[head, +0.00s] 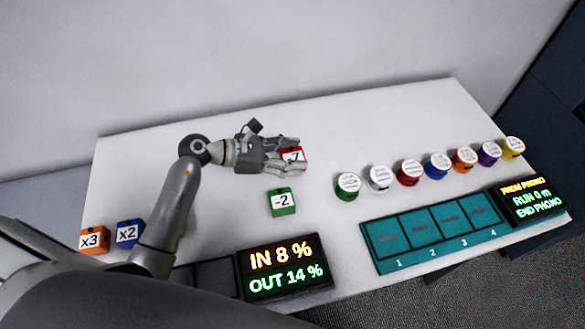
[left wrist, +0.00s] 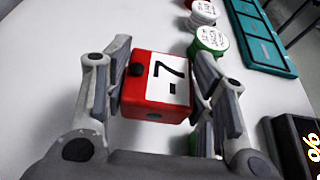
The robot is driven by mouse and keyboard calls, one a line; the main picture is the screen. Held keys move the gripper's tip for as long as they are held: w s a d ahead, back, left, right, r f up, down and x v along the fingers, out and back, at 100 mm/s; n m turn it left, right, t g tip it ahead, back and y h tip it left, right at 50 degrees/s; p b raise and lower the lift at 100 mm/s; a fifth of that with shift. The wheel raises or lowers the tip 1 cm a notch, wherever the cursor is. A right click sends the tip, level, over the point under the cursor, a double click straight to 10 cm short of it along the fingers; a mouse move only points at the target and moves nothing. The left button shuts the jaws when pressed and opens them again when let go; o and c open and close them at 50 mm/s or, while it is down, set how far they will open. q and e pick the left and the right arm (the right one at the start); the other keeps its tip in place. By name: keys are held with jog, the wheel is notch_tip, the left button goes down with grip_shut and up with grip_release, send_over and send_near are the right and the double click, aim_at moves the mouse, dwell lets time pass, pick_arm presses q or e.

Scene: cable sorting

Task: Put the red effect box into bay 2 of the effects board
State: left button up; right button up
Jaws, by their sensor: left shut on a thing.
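The red effect box (head: 293,154), with a white label reading -7, is between the fingers of my left gripper (head: 286,157). In the left wrist view the red box (left wrist: 155,88) sits between both finger pads, and the left gripper (left wrist: 158,90) is shut on it. The teal effects board (head: 436,257) lies at the right front of the table, with bays numbered 1 to 4. Bay 2 (head: 427,228) looks empty. The left gripper is to the left of the board and further back. I cannot tell the box's height above the table. My right gripper is not in view.
A green -2 box (head: 281,202) stands just in front of the gripper. Several coloured round pots, including a green one (head: 347,186), line up behind the board. A display (head: 285,268) stands at the front; another (head: 531,202) is at right. Blue (head: 129,233) and orange (head: 93,240) boxes are at left.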

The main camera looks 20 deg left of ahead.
pick_arm(q)
jog(key=shift+w+f, duration=0.25)
jog(key=shift+f, duration=0.1)
jog(key=f+b, duration=0.1)
jog(key=f, duration=0.1)
jog(key=f+b, duration=0.1)
jog(key=shift+w+f+b, duration=0.3)
jog(key=shift+r, duration=0.1)
jog(key=shift+s, duration=0.1)
jog(key=shift+f, duration=0.2)
jog(key=o, duration=0.8)
jog(key=shift+c, duration=0.2)
jog(key=shift+o, duration=0.2)
